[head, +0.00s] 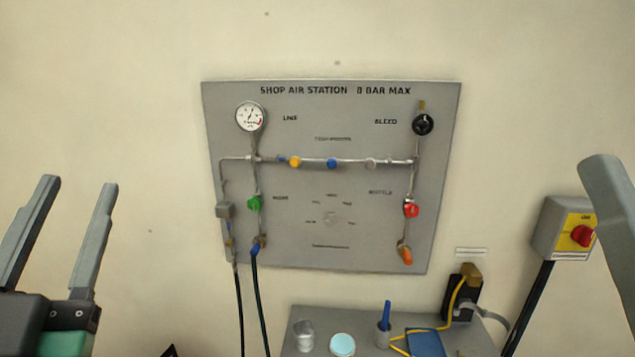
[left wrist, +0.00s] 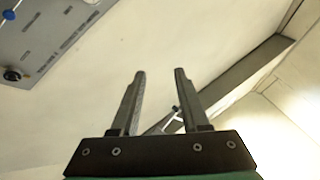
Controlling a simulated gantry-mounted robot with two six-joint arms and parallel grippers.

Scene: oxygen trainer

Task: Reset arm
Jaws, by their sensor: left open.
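My left gripper (head: 78,185) is at the lower left of the head view, with its two grey fingers apart and pointing up. It is left of the panel and apart from it. In the left wrist view the same gripper (left wrist: 159,72) is open, with nothing between the fingers. A grey rounded part at the right edge of the head view looks like part of my right arm; no pair of fingertips shows there.
The grey air station panel (head: 300,225) is on the wall, with a gauge (head: 250,116), pipes and coloured knobs. Below it a grey table (head: 297,316) holds a cup, a blue-topped jar and a blue pad. A red-knobbed switch box (head: 553,228) is at right.

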